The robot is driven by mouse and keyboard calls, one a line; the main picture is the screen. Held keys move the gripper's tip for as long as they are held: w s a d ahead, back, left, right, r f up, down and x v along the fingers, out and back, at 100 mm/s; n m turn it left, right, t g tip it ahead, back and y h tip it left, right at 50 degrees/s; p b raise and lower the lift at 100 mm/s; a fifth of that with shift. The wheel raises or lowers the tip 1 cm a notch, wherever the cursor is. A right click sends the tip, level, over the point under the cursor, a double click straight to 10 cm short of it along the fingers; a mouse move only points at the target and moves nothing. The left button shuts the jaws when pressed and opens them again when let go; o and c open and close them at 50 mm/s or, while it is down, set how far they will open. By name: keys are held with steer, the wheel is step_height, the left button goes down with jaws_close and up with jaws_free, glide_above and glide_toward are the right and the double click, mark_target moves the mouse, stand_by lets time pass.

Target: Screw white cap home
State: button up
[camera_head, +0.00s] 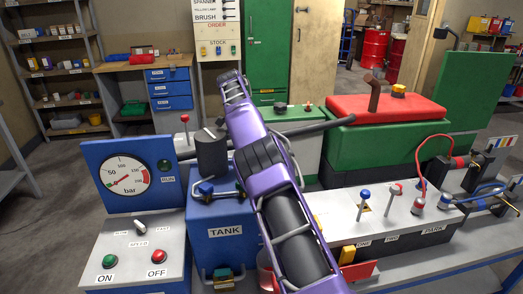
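I cannot make out a white cap for certain in the head view. The blue box marked TANK (226,232) stands at the middle, partly behind my purple arm. A dark upright cylinder (211,154) stands above it, and a blue-handled valve (206,188) sits at its top. My arm rises from the bottom edge across the middle of the picture and hides what lies behind it. I cannot pick out the fingers of my gripper.
A blue gauge panel (126,176) and a grey box with green and red buttons (127,258) stand at the left. A green machine with a red top (386,107) is at the right. Red drums (375,49) stand far back. Open floor lies at the left.

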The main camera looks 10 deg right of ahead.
stand_by(0.3)
steer(key=o, duration=1.4)
steer(key=shift+o, duration=0.2)
